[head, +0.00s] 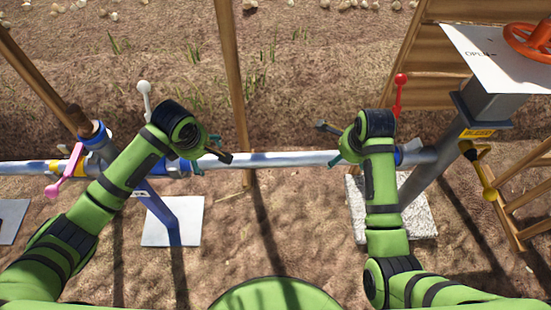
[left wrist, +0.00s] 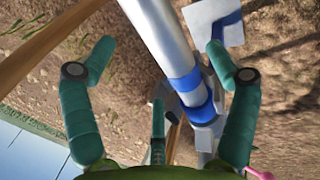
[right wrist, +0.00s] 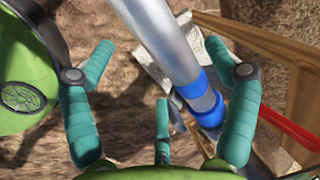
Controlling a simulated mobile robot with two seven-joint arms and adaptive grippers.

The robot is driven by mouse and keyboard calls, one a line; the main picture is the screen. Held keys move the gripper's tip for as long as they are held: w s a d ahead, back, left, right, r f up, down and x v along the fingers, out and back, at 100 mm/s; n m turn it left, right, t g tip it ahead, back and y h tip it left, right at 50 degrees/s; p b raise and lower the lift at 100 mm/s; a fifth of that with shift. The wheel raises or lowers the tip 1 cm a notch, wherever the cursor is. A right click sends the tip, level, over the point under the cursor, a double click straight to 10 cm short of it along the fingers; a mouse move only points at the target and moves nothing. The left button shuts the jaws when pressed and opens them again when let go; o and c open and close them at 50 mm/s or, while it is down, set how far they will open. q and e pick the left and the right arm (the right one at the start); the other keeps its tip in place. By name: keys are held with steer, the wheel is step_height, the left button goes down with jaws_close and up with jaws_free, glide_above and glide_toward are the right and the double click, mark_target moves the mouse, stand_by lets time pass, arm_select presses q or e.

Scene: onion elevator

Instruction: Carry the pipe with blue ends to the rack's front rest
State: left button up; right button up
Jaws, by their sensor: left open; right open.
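The silver pipe with blue ends (head: 270,160) lies level across the middle of the head view, in line with the fixed pipework on both sides. My left gripper (head: 213,157) is open at its left part, and my right gripper (head: 336,143) is open at its right part. In the left wrist view the pipe (left wrist: 158,32) runs between the spread fingers, nearer the right one, to a blue end (left wrist: 186,82). In the right wrist view the pipe (right wrist: 155,35) lies likewise, with a blue end (right wrist: 193,86). Contact cannot be told. I cannot make out the front rest.
A white-knobbed lever (head: 144,88) and a pink lever (head: 66,175) stand at left. A red lever (head: 400,92), grey post (head: 432,172) and yellow-handled valve (head: 482,172) stand at right. A wooden pole (head: 232,80) rises behind the pipe. Bare soil lies in front.

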mark_target(205, 157)
arm_select(q)
steer(key=x, duration=0.4)
steer(key=shift+w+f, duration=0.15)
steer(key=shift+f, duration=0.15)
arm_select(e)
steer(key=x, duration=0.4)
steer(key=shift+w+f, duration=0.15)
steer(key=shift+f, duration=0.25)
arm_select(q)
jaws_close()
arm_select(e)
jaws_close()
steer(key=shift+r, duration=0.1)
